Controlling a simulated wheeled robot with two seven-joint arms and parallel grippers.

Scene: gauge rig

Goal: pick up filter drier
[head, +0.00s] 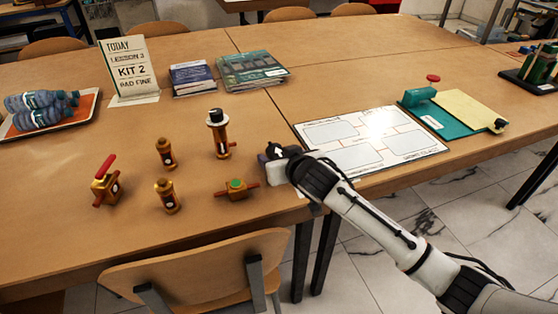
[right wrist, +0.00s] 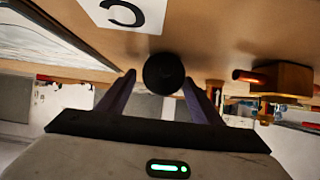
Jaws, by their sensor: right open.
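Several brass parts stand on the table, and I cannot tell surely which is the filter drier. A brass piece with a green top and copper ends (head: 236,188) lies just left of my right gripper (head: 268,156). It also seems to show at the right of the right wrist view (right wrist: 283,78). A dark round thing (right wrist: 162,72) shows between the open fingers in that view; I cannot tell whether they touch it. A taller brass part with a dark cap (head: 219,138) stands farther left. My left gripper is out of view.
A red-handled valve (head: 104,186) and two small brass fittings (head: 165,152) (head: 167,197) stand at left. A white board (head: 362,140) lies right of my gripper. A sign (head: 128,68), books (head: 252,68) and an orange tray (head: 85,110) stand behind. A chair (head: 190,270) is at the front edge.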

